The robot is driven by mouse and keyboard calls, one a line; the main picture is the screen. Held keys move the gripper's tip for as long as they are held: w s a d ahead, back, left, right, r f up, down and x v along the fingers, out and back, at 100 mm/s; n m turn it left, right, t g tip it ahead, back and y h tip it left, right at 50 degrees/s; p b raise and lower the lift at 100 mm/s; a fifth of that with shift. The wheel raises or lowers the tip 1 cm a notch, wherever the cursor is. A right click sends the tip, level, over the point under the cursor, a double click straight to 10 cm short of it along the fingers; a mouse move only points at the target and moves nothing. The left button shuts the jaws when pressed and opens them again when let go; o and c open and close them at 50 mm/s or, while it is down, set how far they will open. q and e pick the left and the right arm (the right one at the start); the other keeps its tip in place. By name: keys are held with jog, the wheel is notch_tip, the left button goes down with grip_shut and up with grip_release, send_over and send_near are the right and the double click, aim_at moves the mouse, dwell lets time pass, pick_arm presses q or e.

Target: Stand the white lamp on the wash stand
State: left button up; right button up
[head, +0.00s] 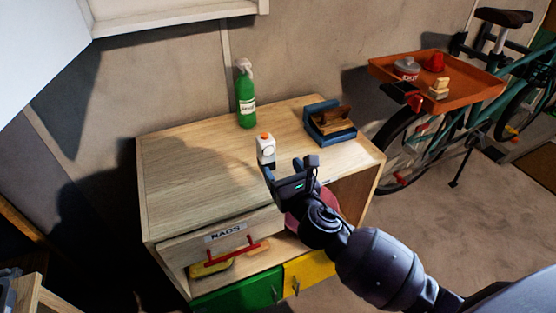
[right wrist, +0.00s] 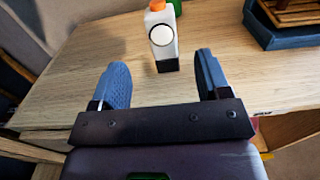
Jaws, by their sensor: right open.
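The white lamp (head: 266,152), a small white body with an orange top and a dark base, stands upright on the top of the wooden cabinet (head: 190,165). In the right wrist view the lamp (right wrist: 162,45) shows a round pale face with a dark rim, and it stands just beyond the fingertips, roughly centred between them. My right gripper (head: 290,167) is open and empty at the front edge of the cabinet top, just short of the lamp. I cannot tell from any mark whether this cabinet is the wash stand. My left gripper is out of view.
A green spray bottle (head: 246,100) stands at the back of the top. A blue box (head: 324,124) with a brown brush-like thing sits at the right. The rags drawer (head: 222,238) is below. An orange tray (head: 465,92) and a bicycle stand at right. The top's left side is clear.

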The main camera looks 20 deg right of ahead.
jog(key=s+d+f+m+g, duration=0.3)
jog(key=s+f+m, duration=0.6)
jog(key=s+m, duration=0.4)
jog(key=s+d+f+m+g, duration=0.3)
jog(key=s+f+m, duration=0.6)
jog(key=m, duration=1.3)
jog(key=s+g, duration=0.1)
jog(key=s, duration=0.3)
jog(key=shift+s+d+h, duration=0.25)
jog(key=shift+h, duration=0.05)
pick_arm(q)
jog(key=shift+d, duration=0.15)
pick_arm(e)
jog(key=shift+r, duration=0.1)
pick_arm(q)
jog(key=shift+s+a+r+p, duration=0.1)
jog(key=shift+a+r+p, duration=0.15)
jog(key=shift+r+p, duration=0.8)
pick_arm(e)
jog(key=shift+s+d+r, duration=0.1)
jog(key=shift+d+r, duration=0.05)
jog(key=shift+r, duration=0.6)
